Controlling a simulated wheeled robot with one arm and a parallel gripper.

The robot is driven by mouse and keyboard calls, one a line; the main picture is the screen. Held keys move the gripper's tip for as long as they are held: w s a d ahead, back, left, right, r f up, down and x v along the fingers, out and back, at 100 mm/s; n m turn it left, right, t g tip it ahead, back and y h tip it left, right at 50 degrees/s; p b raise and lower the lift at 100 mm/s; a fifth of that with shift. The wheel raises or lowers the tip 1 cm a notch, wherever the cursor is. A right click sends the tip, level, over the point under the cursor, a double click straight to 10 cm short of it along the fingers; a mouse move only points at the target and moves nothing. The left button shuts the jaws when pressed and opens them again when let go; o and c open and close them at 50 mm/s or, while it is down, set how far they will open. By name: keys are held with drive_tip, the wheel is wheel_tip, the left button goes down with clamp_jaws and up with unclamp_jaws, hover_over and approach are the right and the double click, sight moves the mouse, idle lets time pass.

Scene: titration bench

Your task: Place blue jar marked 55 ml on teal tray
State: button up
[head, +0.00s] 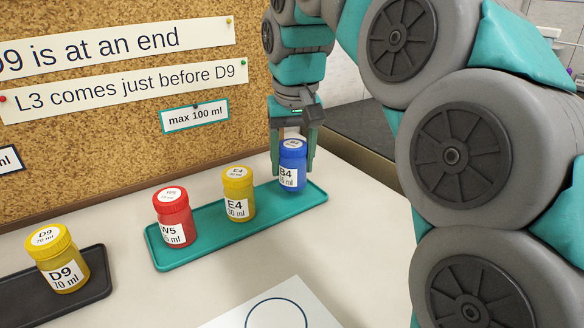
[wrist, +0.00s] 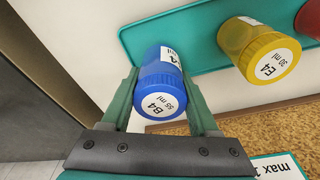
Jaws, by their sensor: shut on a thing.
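The blue jar (head: 292,167) is labelled B4 and is upright between the fingers of my gripper (head: 296,160). In the wrist view the blue jar (wrist: 160,85) shows 55 ml on its lid, with a finger of my gripper (wrist: 160,105) on each side. My gripper is shut on it. In the head view the jar is over the right end of the teal tray (head: 270,207); I cannot tell whether its base touches the tray. The teal tray (wrist: 190,50) also shows in the wrist view.
A red jar W5 (head: 174,218) and a yellow jar E4 (head: 238,193) stand on the teal tray. A yellow jar D9 (head: 58,258) stands on a dark tray (head: 97,275) at left. A corkboard (head: 120,135) with notes is behind. A white card (head: 245,315) lies in front.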

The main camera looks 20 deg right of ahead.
sight(293, 145)
drive_tip(key=shift+f+b, duration=0.3)
drive_tip(key=shift+f, duration=0.55)
drive_tip(key=shift+f, duration=0.2)
drive_tip(key=o, duration=1.4)
drive_tip(key=shift+r, duration=0.15)
drive_tip(key=r, duration=0.4)
drive_tip(key=s+r, duration=0.1)
drive_tip(key=r, duration=0.2)
drive_tip(key=shift+p, duration=0.4)
drive_tip(key=shift+r, duration=0.35)
drive_tip(key=shift+s+f, duration=0.1)
